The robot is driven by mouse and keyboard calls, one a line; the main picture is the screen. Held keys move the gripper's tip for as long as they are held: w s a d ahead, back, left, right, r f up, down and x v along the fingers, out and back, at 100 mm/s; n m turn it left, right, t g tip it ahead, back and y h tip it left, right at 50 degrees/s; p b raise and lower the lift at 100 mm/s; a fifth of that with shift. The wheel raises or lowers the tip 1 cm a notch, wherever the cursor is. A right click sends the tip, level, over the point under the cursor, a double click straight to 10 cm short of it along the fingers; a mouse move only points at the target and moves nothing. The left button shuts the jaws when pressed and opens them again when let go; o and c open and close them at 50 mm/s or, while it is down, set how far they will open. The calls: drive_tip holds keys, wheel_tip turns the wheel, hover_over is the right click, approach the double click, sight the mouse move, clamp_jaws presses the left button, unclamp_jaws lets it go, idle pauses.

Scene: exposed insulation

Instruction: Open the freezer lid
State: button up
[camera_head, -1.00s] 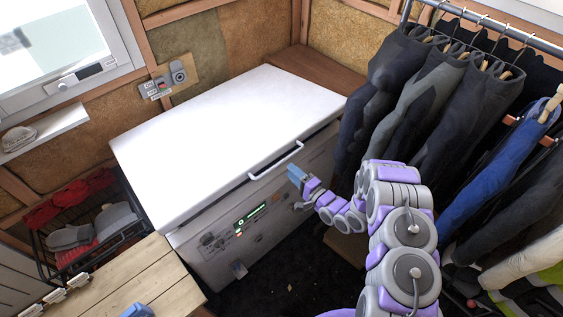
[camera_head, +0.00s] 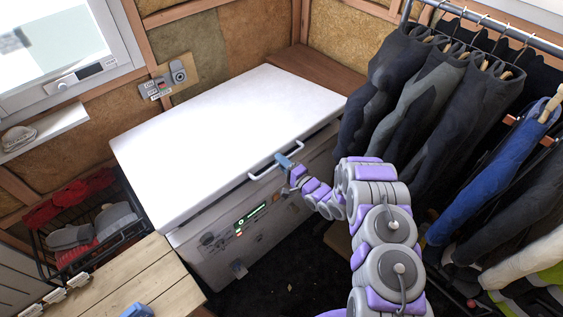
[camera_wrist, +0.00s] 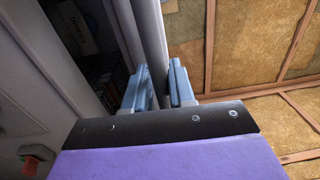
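My gripper (camera_head: 284,160) is at the middle of the handle. In the wrist view the handle bar (camera_wrist: 153,35) passes between the two blue fingers of my gripper (camera_wrist: 160,84). The fingers stand apart, one on each side of the bar, and a firm grip does not show. The part of the bar deepest between the fingers is hidden.
Dark clothes (camera_head: 400,90) hang from a rail close to the right of the freezer and my arm. A wooden bench (camera_head: 140,285) and a wire rack (camera_head: 85,220) stand at the left. Dark floor (camera_head: 290,280) lies in front of the freezer.

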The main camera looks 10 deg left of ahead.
clamp_jaws()
